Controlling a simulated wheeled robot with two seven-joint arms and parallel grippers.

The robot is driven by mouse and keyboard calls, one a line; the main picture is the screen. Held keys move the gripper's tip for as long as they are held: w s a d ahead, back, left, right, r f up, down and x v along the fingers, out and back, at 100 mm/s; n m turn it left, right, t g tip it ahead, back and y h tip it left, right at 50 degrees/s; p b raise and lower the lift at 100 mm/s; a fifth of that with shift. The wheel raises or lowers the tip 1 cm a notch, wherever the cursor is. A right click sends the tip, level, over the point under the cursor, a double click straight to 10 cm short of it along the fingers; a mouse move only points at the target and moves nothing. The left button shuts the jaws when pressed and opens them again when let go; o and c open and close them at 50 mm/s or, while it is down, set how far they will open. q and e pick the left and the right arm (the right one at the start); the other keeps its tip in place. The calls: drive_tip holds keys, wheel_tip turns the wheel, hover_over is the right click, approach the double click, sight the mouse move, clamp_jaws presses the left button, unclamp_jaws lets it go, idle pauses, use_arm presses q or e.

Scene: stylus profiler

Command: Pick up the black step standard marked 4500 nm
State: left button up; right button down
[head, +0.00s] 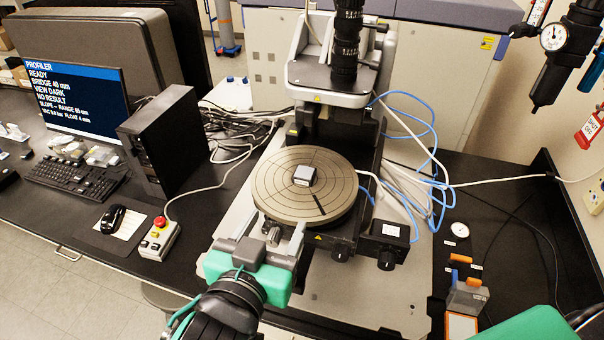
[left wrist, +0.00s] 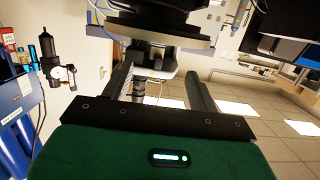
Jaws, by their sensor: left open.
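A small block with a pale grey top and dark sides (head: 304,175) sits near the middle of the round stage (head: 275,203). It may be the step standard, but no marking is readable. My left gripper (head: 272,236) is at the front-left edge of the stage, apart from the block. In the left wrist view its two fingers (left wrist: 160,88) stand wide apart with nothing between them, and the block does not show. A green part of my right arm (head: 535,325) shows at the lower right; its fingers are outside the picture.
The profiler's column and black lens (head: 346,45) rise behind the stage. A control box with knobs (head: 385,243) stands to its right. Blue tubes (head: 432,150) and a small case with orange parts (head: 466,295) lie right. A monitor (head: 75,90), computer (head: 165,140) and red-button box (head: 160,238) are left.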

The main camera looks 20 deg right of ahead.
sight(303, 176)
use_arm(q)
drive_tip(key=x, duration=0.1)
drive_tip(key=b+x, duration=0.1)
drive_tip(key=shift+w+d+r, duration=0.2)
drive_tip(key=shift+d, duration=0.2)
drive_tip(key=p+x, duration=0.2)
drive_tip(key=x, duration=0.2)
drive_tip(key=shift+w+d+r, duration=0.15)
drive_tip(key=shift+w+d, duration=0.05)
drive_tip(key=shift+w, duration=0.1)
drive_tip(key=shift+w+d, duration=0.3)
drive_tip(key=shift+w, duration=0.15)
drive_tip(key=shift+w+d+p, duration=0.25)
drive_tip(key=shift+w+p, duration=0.1)
drive_tip(key=shift+p, duration=0.25)
drive_tip(key=p+x, duration=0.2)
drive_tip(key=x, duration=0.1)
drive_tip(key=shift+w+d+f+p, duration=0.35)
drive_tip(key=shift+w+p, duration=0.05)
drive_tip(key=shift+w, duration=0.25)
